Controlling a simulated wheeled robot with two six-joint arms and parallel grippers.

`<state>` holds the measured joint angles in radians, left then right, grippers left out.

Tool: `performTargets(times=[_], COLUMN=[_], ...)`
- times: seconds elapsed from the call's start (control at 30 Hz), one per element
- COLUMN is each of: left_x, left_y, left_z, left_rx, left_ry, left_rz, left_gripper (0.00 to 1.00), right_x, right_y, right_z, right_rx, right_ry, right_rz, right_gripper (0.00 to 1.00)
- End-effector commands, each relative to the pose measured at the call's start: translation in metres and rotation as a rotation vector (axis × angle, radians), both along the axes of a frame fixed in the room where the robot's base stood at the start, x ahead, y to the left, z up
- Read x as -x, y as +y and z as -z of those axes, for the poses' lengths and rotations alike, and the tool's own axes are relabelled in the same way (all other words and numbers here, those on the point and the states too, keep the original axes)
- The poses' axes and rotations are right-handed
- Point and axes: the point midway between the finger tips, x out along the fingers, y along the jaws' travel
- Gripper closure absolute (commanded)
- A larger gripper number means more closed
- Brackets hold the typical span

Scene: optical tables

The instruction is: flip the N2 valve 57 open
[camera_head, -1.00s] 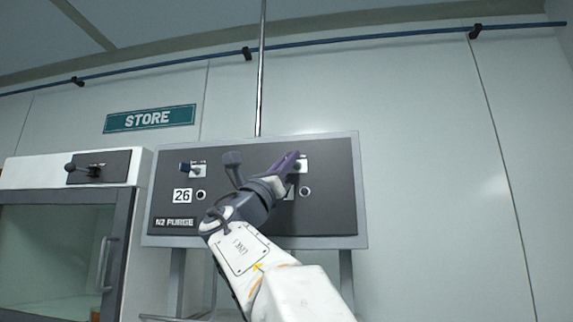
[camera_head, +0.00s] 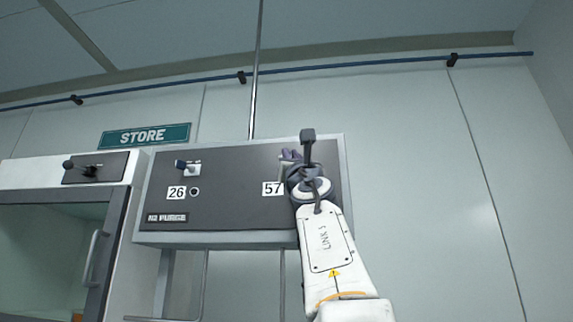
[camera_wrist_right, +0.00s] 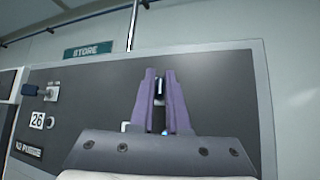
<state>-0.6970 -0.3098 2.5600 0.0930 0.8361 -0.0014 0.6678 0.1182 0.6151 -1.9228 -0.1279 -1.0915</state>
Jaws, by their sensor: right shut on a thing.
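The dark N2 purge panel (camera_head: 230,212) is on the wall, with a white 57 label (camera_head: 272,188) at its right side. My right gripper (camera_head: 290,154) is in front of the valve above that label, and my wrist hides most of that valve. In the right wrist view my two purple fingers (camera_wrist_right: 160,76) are closed around the dark handle of valve 57 (camera_wrist_right: 159,88), which shows in the narrow gap between them. The handle's exact angle cannot be told. My left gripper is not in view.
Valve 26 (camera_head: 190,168) with its blue-tipped lever is at the panel's left. A white cabinet with a glass door (camera_head: 50,255) stands left of the panel, under the STORE sign (camera_head: 145,136). The wall to the right is clear.

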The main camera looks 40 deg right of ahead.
Motion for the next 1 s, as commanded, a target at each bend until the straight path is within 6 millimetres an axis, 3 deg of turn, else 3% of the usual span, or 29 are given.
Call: performTargets(times=[0.33,0.87,0.9,0.97,1.0], left_x=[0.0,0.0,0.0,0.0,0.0], left_y=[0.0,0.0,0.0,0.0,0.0], left_z=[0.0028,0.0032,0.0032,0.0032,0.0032], left_rx=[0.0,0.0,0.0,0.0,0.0], left_ry=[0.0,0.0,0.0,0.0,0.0], left_rz=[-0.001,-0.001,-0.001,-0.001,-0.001], left_gripper=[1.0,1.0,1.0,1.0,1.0], right_x=[0.0014,0.002,0.0019,0.0019,0.0019], right_y=[-0.0061,-0.0054,-0.0055,-0.0055,-0.0055], right_z=[0.0006,0.0006,0.0006,0.0006,0.0006], right_rx=[-0.001,0.001,0.001,0.002,0.002], right_ry=[0.001,0.001,0.001,0.002,0.002], right_rz=[-0.142,-0.171,-0.171,-0.17,-0.17], right_gripper=[1.0,1.0,0.82,0.59,0.56])
